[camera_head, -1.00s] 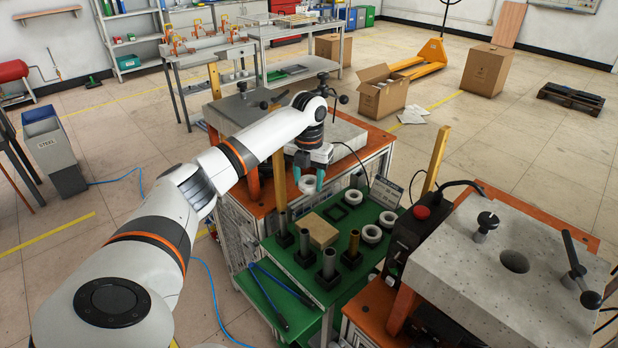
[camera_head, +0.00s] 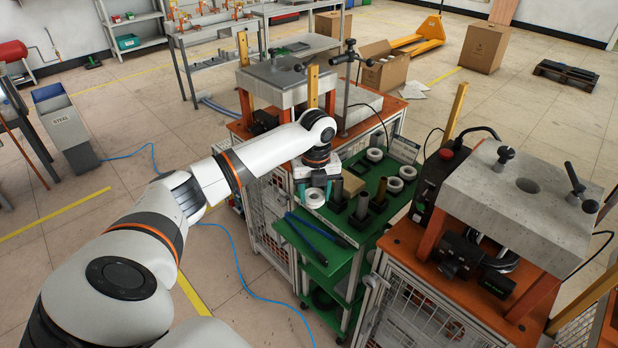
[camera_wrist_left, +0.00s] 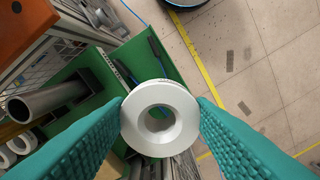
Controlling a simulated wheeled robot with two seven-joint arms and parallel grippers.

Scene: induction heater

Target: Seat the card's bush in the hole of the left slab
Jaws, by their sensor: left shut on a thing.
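My left gripper (camera_head: 315,190) is shut on a white ring (camera_wrist_left: 160,118), held by its sides between the teal fingers. The head view shows this white ring (camera_head: 314,198) over the near left part of the green tray table. The left slab (camera_head: 272,88) is the grey block at the back left; its hole cannot be made out. The card (camera_head: 403,150) stands at the tray's far right corner, and its writing is too small to read. Other white rings lie on the tray: one at the back (camera_head: 374,154) and two at the right (camera_head: 395,185). My right gripper is not in view.
Upright tubes on black bases (camera_head: 361,208) stand beside the gripper. Blue-handled tongs (camera_head: 318,240) lie along the tray's near edge. A right slab (camera_head: 500,205) with an open hole stands at the right. Posts and clamp handles (camera_head: 347,85) rise around the left slab.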

